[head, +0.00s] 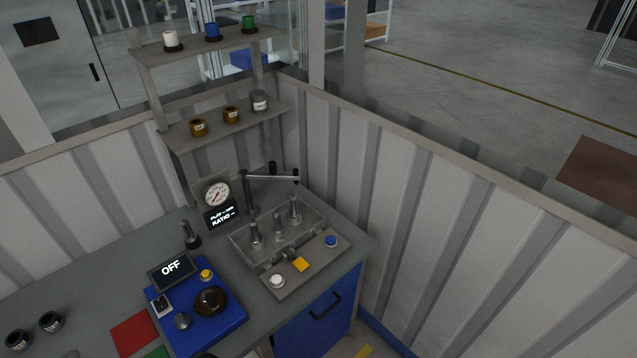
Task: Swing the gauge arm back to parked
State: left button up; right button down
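The gauge arm (271,178) is a dark horizontal bar on an upright black post (249,196) at the back of the bench. It reaches right from the post, and its tip is above the back right of a grey fixture (262,281) under a clear cover. A round dial gauge (217,195) stands left of the post. A small black display (222,217) below it shows white text with "RATIO". Neither of my grippers is in view.
A blue unit (222,320) with an "OFF" screen (172,268) stands left of the fixture. Shelves (230,124) rise behind; a corrugated wall (450,215) bounds the right.

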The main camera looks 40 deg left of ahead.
aim_at(272, 174)
jog(key=u, duration=0.25)
jog(key=i, duration=0.45)
jog(key=u, duration=1.25)
jog(key=i, duration=0.7)
jog(key=u, duration=0.9)
